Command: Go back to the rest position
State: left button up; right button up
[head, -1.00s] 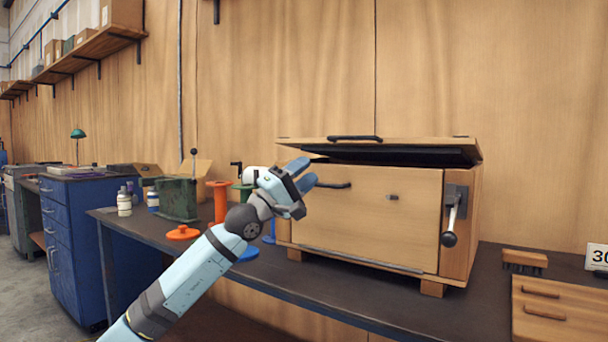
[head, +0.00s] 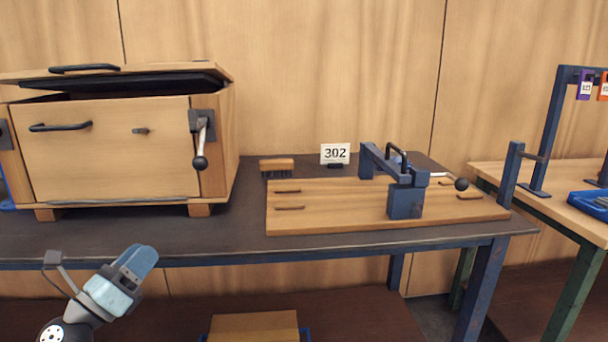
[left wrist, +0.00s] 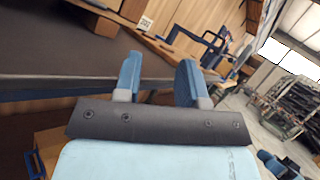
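My left gripper (head: 142,262) has pale blue fingers and is below and in front of the dark workbench's (head: 330,243) front edge in the head view. In the left wrist view its two blue fingers (left wrist: 159,78) stand apart with nothing between them, so it is open and empty. It is clear of the wooden box (head: 105,150), whose lid (head: 120,75) is slightly raised.
On the bench are a brush (head: 277,166), a sign reading 302 (head: 335,153) and a wooden board (head: 330,212) with a blue clamp (head: 405,202). A lower shelf (head: 360,315) holds a wooden carton (head: 253,326). Another table (head: 560,195) stands at right.

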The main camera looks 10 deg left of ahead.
pick_arm(q)
jog(key=s+d+f+n+g+p, duration=0.1)
jog(key=s+d+f+n, duration=0.1)
jog(key=s+d+n, duration=0.7)
jog(key=s+d+f+n+g+p, duration=0.1)
jog(key=s+d+f+n, duration=0.15)
jog(key=d+n, duration=0.75)
jog(key=s+d+f+n+g+p, duration=0.15)
jog(key=s+d+f+n, duration=0.35)
jog(key=n, duration=0.9)
pick_arm(e)
jog(key=d+r+m+g+h+p, duration=0.1)
jog(key=d+r+h+p, duration=0.2)
jog(key=r+p, duration=1.2)
pick_arm(q)
jog(key=s+a+r+g+y+p, duration=0.4)
jog(key=a+r+p, duration=0.4)
jog(key=p, duration=1.4)
jog(key=shift+s+a+r+g+y+p, duration=0.3)
jog(key=shift+g+y, duration=0.4)
jog(key=shift+g, duration=0.65)
pick_arm(e)
jog(key=s+d+f+g+h, duration=0.2)
jog(key=s+d+f+g, duration=0.1)
jog(key=s+d, duration=0.1)
jog(key=shift+s+d+f+g+h, duration=0.25)
jog(key=shift+d+f+g+h, duration=0.15)
jog(key=shift+d, duration=0.25)
